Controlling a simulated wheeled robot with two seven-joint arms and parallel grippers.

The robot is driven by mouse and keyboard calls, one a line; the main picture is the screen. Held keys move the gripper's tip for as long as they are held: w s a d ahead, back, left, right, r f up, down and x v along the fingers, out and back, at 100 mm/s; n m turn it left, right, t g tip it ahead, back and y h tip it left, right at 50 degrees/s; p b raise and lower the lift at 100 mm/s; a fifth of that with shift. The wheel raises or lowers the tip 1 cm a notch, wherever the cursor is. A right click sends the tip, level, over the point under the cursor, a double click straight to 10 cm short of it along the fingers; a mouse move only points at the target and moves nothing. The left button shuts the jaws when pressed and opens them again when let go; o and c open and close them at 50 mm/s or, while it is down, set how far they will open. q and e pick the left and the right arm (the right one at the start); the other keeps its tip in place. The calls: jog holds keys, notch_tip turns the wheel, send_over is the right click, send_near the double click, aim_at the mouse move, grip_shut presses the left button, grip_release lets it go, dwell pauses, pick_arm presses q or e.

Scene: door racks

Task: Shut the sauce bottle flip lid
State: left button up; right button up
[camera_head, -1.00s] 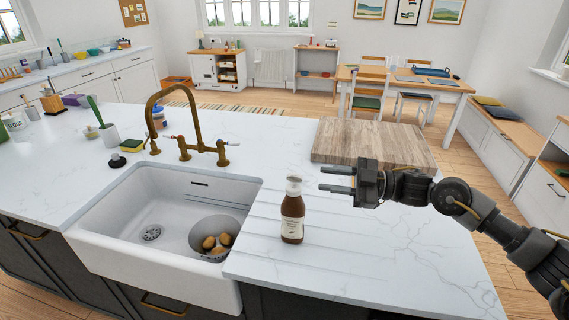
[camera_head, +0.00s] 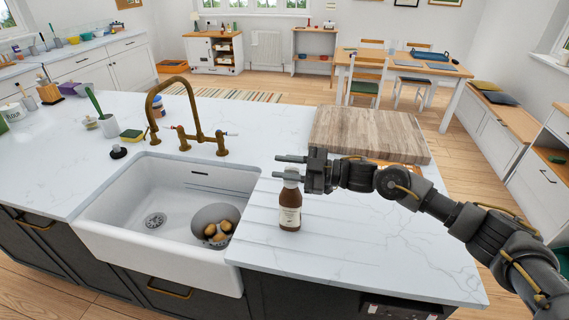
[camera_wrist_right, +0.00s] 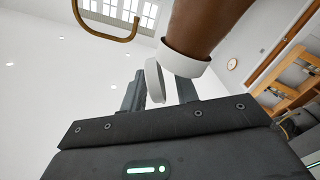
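The brown sauce bottle (camera_head: 290,212) with a pale label stands upright on the white counter, right of the sink. In the right wrist view its brown body (camera_wrist_right: 205,25) and white cap collar (camera_wrist_right: 185,62) show large. The round white flip lid (camera_wrist_right: 154,80) stands up at an angle from the collar, so it is open. My right gripper (camera_head: 291,166) is at the height of the bottle's top, partly covering it. Its fingers (camera_wrist_right: 160,92) are apart, with the lid between or just beyond them; contact cannot be told. My left gripper is not in view.
A white sink (camera_head: 125,205) with a bowl of potatoes (camera_head: 216,228) lies left of the bottle. A brass tap (camera_head: 155,105) stands behind the sink. A wooden board (camera_head: 365,133) lies behind my right arm. The counter right of the bottle is clear.

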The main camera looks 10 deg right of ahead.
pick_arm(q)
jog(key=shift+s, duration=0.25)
pick_arm(e)
grip_shut()
jog(key=n+b, duration=0.1)
jog(key=b, duration=0.1)
jog(key=f+n+b, duration=0.1)
jog(key=n+b, duration=0.1)
jog(key=b, duration=0.1)
jog(key=shift+s+a+f, duration=0.15)
jog(key=shift+s, duration=0.25)
jog(key=shift+s+n+b, duration=0.1)
jog(key=shift+n+b, duration=0.35)
jog(key=shift+n, duration=0.15)
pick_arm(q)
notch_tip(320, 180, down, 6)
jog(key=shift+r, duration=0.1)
pick_arm(e)
jog(key=shift+r, duration=0.25)
grip_release()
jog(key=shift+s, duration=0.1)
